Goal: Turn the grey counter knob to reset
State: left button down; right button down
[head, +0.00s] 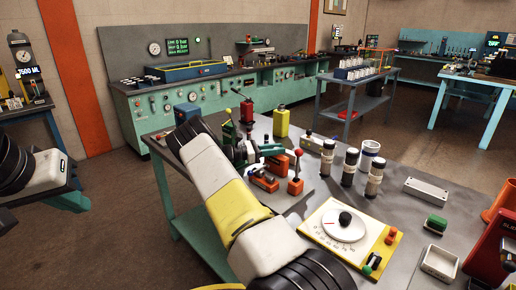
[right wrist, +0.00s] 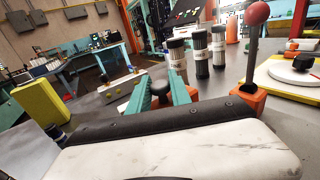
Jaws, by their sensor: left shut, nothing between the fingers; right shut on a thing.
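In the right wrist view a dark grey rounded knob (right wrist: 158,89) sits between the two teal fingers of my right gripper (right wrist: 160,92). The gripper is shut on it, with a finger on each side. Orange shows just below the knob. In the head view my right gripper (head: 272,150) is low over the left part of the grey table, and the arm and fingers hide most of the knob there. I cannot read any counter display near it. My left gripper (head: 75,200) is at the left edge of the head view, away from the table, shut and empty.
A red-ball lever (right wrist: 256,14) on an orange block stands close by. A pale panel (head: 318,142), several dark-and-white cylinders (head: 349,166) and a white dial plate (head: 341,226) with a black knob lie to the right. A yellow block (head: 281,123) stands behind.

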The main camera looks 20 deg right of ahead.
jog(key=shift+m+g+y, duration=0.5)
jog(key=shift+m+g, duration=0.6)
jog(key=shift+g, duration=0.8)
jog(key=c, duration=1.2)
grip_release()
jog(key=shift+v, duration=3.95)
